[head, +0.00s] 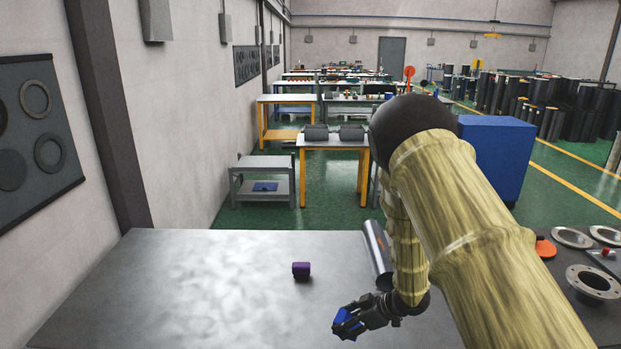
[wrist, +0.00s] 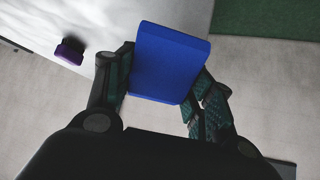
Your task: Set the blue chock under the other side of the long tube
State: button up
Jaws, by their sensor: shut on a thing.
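The blue chock (wrist: 168,62) is held between the two fingers of my gripper (wrist: 160,90), which is shut on it. In the head view the blue chock (head: 346,325) shows at the tip of my gripper (head: 356,318), low over the front part of the grey table. The long tube (head: 376,248), dark and shiny, lies on the table just left of my arm, pointing away from me. My arm hides part of it. I cannot tell what is under the tube. The tube does not show in the wrist view.
A purple block (head: 301,270) sits on the table (head: 160,290) left of the tube; it also shows in the wrist view (wrist: 70,52). Metal flanges (head: 592,282) and an orange piece (head: 545,248) lie at the right. The table's left side is clear.

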jog(key=shift+s+a+m+t+h, duration=0.1)
jog(key=shift+a+m+t+h, duration=0.15)
jog(key=shift+m, duration=0.25)
jog(key=shift+s+r+m+t+h, duration=0.1)
jog(key=shift+s+m+t+h, duration=0.3)
jog(key=shift+m+t, duration=0.4)
jog(key=shift+s+d+m+t+h, duration=0.2)
jog(key=shift+s+m+t+h, duration=0.25)
jog(key=shift+m, duration=0.45)
jog(key=shift+s+d+f+m+h, duration=0.3)
jog(key=shift+s+m+h, duration=0.25)
jog(key=shift+m, duration=0.25)
jog(key=s+d+f+m+t+h, duration=0.15)
jog(key=s+d+m+h, duration=0.45)
jog(key=s, duration=0.6)
notch_tip(320, 180, down, 12)
jog(key=m+y+b, duration=0.1)
jog(key=b, duration=1.1)
jog(key=shift+d+t, duration=0.35)
jog(key=shift+d, duration=0.05)
jog(key=shift+s+r, duration=0.1)
